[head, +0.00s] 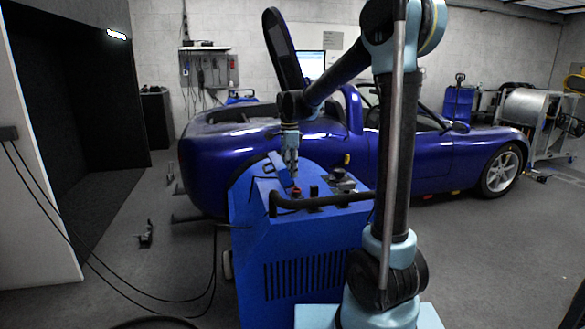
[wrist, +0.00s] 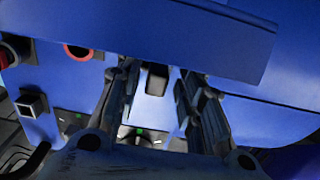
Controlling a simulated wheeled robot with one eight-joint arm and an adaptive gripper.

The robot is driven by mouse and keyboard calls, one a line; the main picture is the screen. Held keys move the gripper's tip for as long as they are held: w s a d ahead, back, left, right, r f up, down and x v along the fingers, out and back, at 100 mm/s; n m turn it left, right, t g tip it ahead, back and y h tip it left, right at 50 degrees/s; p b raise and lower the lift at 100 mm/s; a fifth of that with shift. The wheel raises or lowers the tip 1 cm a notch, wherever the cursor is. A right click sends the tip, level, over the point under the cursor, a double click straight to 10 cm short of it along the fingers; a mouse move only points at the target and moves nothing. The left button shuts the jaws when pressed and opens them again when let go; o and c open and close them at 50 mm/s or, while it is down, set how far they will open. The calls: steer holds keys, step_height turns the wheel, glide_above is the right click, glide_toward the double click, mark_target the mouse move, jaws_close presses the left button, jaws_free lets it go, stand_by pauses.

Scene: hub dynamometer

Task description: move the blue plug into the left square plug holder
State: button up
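My gripper (head: 293,177) points down over the control top of a blue cabinet. In the wrist view its two fingers (wrist: 158,88) stand apart, with part of the panel showing between them. A blue slab (wrist: 150,35) crosses the top of that view and hides the fingertips. A blue slanted piece (head: 279,168) lies just left of the fingers in the head view. I cannot tell whether either is the blue plug. A black square socket (wrist: 32,104) is on the panel at left, perhaps a plug holder. A dark block (wrist: 157,79) shows between the fingers.
The blue cabinet (head: 300,250) has a black handrail (head: 325,200) along its front. A red button (head: 296,190) is close under my gripper, and a red ring (wrist: 78,52) shows in the wrist view. A blue car (head: 235,160) stands behind.

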jaws_close()
steer(key=shift+r, duration=0.3)
steer(key=shift+s+r, duration=0.15)
steer(key=shift+r, duration=1.65)
